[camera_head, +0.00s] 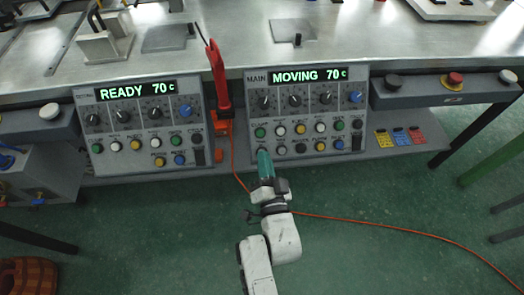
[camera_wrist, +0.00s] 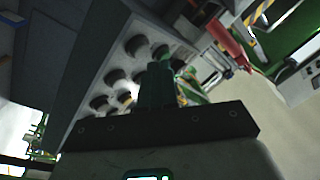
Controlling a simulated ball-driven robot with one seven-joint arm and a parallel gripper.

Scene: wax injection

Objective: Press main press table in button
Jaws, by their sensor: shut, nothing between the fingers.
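The main control panel (camera_head: 305,112) stands at the front edge of the metal table, with a lit display (camera_head: 309,75) reading MOVING 70 c. In the wrist view the closed, empty fingers (camera_wrist: 157,70) overlap several dark, shadowed buttons.
A second panel (camera_head: 146,120) reading READY 70 c stands at left. A red-handled tool (camera_head: 218,80) stands between the panels. A side box (camera_head: 445,88) with black, red and white buttons is at right. An orange cable (camera_head: 380,228) crosses the open green floor.

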